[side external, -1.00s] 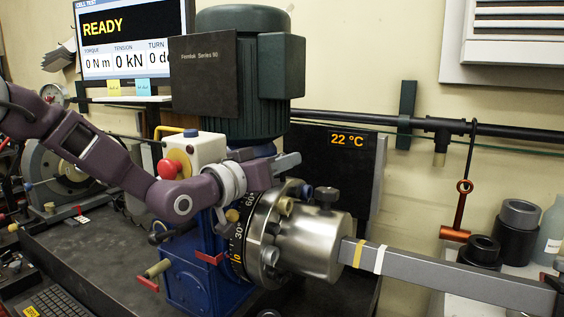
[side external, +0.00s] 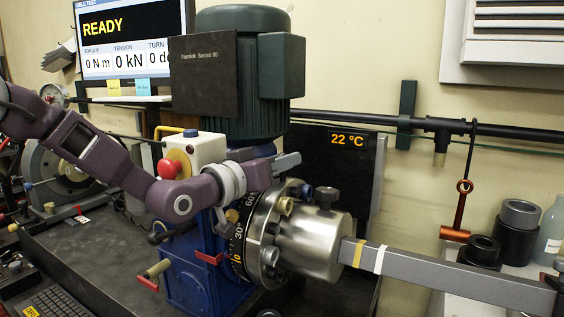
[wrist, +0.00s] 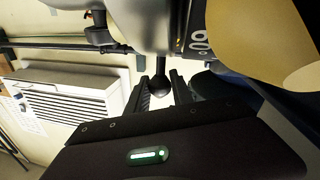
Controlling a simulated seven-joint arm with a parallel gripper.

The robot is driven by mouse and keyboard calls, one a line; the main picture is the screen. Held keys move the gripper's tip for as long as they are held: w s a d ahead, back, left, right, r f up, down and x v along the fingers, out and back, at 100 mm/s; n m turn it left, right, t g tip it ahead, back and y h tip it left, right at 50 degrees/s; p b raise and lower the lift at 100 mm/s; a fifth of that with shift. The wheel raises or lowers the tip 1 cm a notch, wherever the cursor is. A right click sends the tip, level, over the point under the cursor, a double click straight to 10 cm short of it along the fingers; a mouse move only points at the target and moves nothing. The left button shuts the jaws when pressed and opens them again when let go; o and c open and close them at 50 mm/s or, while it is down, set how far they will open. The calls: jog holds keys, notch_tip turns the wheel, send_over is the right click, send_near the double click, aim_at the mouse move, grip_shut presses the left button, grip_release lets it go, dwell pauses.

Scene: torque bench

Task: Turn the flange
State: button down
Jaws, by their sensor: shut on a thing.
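The flange (side external: 258,232) is a round steel disc with bolts around its face and a black degree ring behind it, marked 30° and 60°. A steel cylinder (side external: 312,245) with a dark top knob sits in front of it. My gripper (side external: 290,162) is at the flange's upper edge. In the wrist view, my gripper (wrist: 160,90) is shut on a dark ball-ended handle (wrist: 159,84), with a finger on either side of it. In the side view this handle is hidden behind my gripper and the flange.
A long grey bar (side external: 460,280) runs right from the cylinder. A green motor (side external: 250,75) stands above the blue housing (side external: 190,270). A red stop button (side external: 175,166) is close to my wrist. The screen (side external: 130,40) reads READY, with 0 N m torque and 0 kN tension.

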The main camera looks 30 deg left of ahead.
dwell(0.4)
jog(key=s, duration=0.2)
jog(key=s+f, duration=0.1)
jog(key=s, duration=0.2)
jog(key=shift+s+f, duration=0.15)
jog(key=shift+s, duration=0.1)
jog(key=shift+d, duration=0.1)
jog(key=c, duration=1.1)
grip_release()
jog(key=s, duration=0.3)
jog(key=s+a, duration=0.1)
jog(key=s, duration=0.3)
jog(key=shift+a, duration=0.15)
